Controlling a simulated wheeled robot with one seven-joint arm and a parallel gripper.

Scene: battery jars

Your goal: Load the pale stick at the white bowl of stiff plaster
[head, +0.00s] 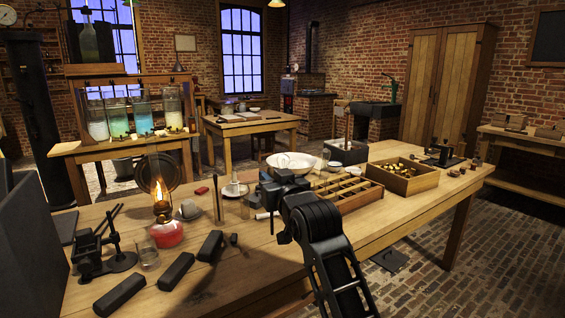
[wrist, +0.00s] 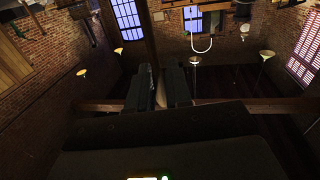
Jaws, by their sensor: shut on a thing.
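My gripper (head: 268,197) is over the middle of the long wooden table, in front of the bowl. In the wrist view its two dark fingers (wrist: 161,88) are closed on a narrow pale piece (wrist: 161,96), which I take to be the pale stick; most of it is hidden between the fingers. The wide white bowl (head: 291,159) stands behind my gripper in the head view, its front partly covered by the arm. I cannot make out the plaster in it. A small pale cylinder (head: 263,215) shows just below my gripper; I cannot tell whether it is held.
A lit oil lamp (head: 162,205) with a red base, a small glass (head: 149,254) and dark blocks (head: 176,271) stand to the left. A white cup on a saucer (head: 233,190) is near my gripper. A wooden divided tray (head: 349,191) and a box (head: 403,178) are right.

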